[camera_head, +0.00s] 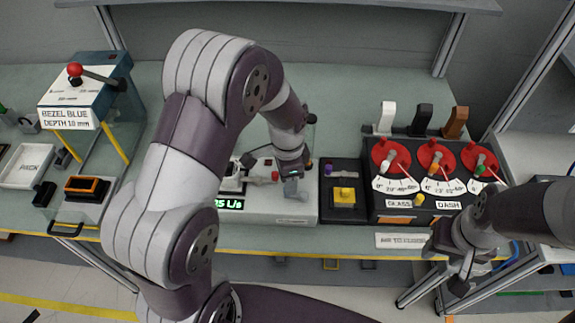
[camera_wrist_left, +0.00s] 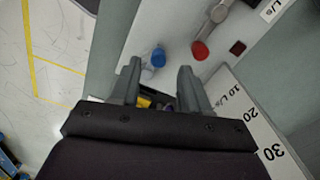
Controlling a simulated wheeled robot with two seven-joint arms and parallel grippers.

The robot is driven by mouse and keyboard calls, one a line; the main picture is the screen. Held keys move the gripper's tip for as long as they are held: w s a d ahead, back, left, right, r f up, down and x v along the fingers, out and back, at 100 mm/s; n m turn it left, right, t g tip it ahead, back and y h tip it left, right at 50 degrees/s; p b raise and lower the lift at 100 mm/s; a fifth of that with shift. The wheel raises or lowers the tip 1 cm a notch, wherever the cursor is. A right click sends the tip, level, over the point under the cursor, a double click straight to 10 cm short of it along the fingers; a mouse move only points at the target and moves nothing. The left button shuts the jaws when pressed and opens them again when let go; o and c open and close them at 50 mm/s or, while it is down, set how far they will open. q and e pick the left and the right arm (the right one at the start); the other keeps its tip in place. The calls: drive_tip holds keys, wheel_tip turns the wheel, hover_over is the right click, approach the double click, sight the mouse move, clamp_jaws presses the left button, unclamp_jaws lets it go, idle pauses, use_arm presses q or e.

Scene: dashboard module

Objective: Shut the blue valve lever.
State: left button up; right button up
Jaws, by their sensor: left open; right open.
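The blue valve lever shows in the left wrist view as a blue knob (camera_wrist_left: 158,57) on a pale stem, between and just past my left fingertips. My left gripper (camera_wrist_left: 158,70) is open around that line of sight; I cannot tell if a finger touches the lever. In the head view my left gripper (camera_head: 293,188) is low over the right end of the white panel (camera_head: 297,213), and it hides the blue knob there. My right gripper (camera_head: 464,275) is open and empty at the lower right, in front of the bench edge.
A red-knobbed grey lever (camera_wrist_left: 200,50) sits close beside the blue one. A press (camera_head: 92,90) stands at the left.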

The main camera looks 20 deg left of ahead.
use_arm(q)
wheel_tip(320, 180, up, 9)
drive_tip(key=b, duration=0.1)
drive_tip(key=shift+r, duration=0.1)
idle(0.3)
